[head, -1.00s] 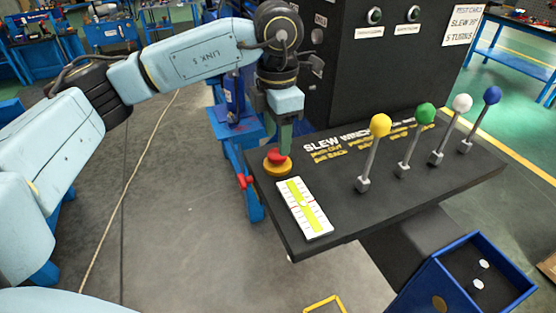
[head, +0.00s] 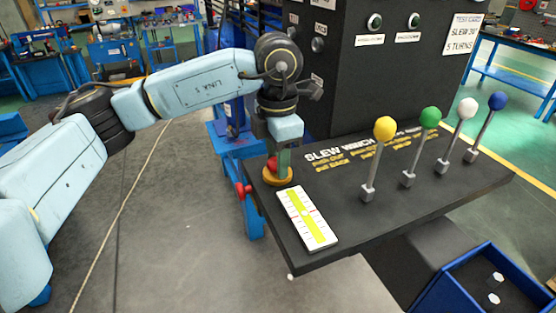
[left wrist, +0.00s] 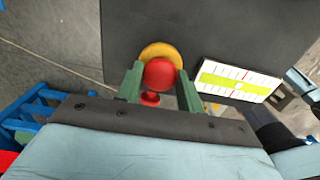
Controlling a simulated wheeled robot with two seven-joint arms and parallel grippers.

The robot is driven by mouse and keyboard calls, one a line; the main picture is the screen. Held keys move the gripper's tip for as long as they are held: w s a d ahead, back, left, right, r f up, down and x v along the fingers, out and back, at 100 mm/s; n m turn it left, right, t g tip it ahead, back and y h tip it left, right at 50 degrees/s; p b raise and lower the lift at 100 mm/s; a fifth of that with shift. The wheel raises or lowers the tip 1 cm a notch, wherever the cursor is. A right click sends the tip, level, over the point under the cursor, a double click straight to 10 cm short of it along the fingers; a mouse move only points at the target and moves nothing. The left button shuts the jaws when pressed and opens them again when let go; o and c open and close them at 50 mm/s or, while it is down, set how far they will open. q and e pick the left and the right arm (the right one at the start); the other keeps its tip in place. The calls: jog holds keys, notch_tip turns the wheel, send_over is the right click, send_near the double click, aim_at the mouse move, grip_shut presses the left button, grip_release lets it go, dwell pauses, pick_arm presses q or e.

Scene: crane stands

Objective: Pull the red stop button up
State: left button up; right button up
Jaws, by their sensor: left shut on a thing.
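The red stop button (head: 271,165) sits on a round yellow base (head: 278,180) at the near left corner of the dark console top. My left gripper (head: 278,162) points down over it, with its green fingers at the button and shut on it. In the left wrist view the red cap (left wrist: 159,74) lies between the two fingers (left wrist: 160,82), with the yellow base (left wrist: 160,49) behind it. The fingers hide part of the button in the head view.
A white and yellow-green scale plate (head: 307,218) lies just in front of the button. Levers with yellow (head: 385,128), green (head: 430,117), white (head: 467,108) and blue (head: 497,100) knobs stand to the right. A dark cabinet (head: 350,85) rises behind. A blue bin (head: 440,288) is at lower right.

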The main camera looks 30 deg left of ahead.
pick_arm(q)
jog(key=shift+r, duration=0.2)
jog(key=shift+r+p, duration=0.4)
jog(key=shift+r, duration=0.15)
jog(key=o, duration=0.9)
jog(key=shift+f, duration=0.1)
jog(key=shift+c, duration=0.2)
jog(key=shift+r+p, duration=2)
jog(key=shift+r, duration=1.55)
jog(key=shift+f, duration=0.1)
